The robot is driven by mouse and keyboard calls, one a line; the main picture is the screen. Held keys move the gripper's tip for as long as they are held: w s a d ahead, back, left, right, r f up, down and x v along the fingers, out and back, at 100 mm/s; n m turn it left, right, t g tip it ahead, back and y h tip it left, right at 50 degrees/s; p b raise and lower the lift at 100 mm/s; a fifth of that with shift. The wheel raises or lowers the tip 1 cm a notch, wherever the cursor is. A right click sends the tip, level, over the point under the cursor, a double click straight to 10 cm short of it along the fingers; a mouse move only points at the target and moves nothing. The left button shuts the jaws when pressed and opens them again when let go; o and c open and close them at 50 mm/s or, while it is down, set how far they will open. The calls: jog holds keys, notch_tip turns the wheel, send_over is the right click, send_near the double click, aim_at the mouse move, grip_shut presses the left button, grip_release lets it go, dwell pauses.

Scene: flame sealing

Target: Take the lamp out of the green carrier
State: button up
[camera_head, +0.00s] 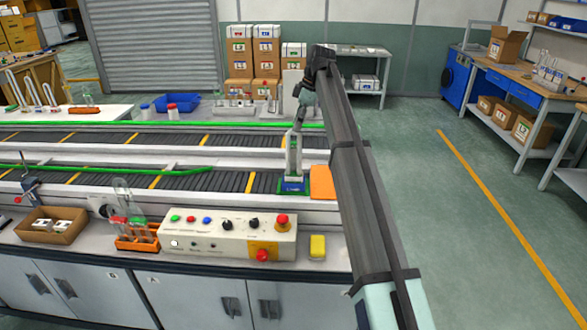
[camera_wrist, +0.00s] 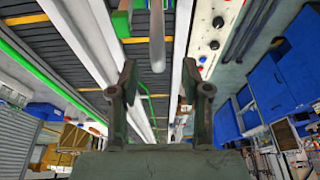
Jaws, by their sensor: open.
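The lamp shows in the wrist view as a pale grey rounded tube (camera_wrist: 157,45), ahead of my gripper and roughly in line with the gap between its fingers. Green parts of the carrier (camera_wrist: 121,22) show beside it at the top of that view. In the head view, a pale upright piece with green edges and a blue-marked base (camera_head: 292,185) stands on the near conveyor; I cannot tell lamp from carrier there. My gripper (camera_head: 298,116) is above it, pointing down. In the wrist view my gripper (camera_wrist: 157,82) is open, with nothing between its fingers.
An orange plate (camera_head: 321,178) lies just right of the upright piece. A control box (camera_head: 228,232) with buttons, a yellow block (camera_head: 317,246) and an orange rack of glass tubes (camera_head: 136,238) stand on the front bench. The conveyor (camera_head: 190,182) left of the piece is clear.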

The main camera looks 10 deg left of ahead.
aim_at(294, 137)
jog(key=shift+p+x, duration=1.3)
jog(key=shift+x, duration=2.95)
jog(key=shift+w+d, duration=0.1)
grip_shut()
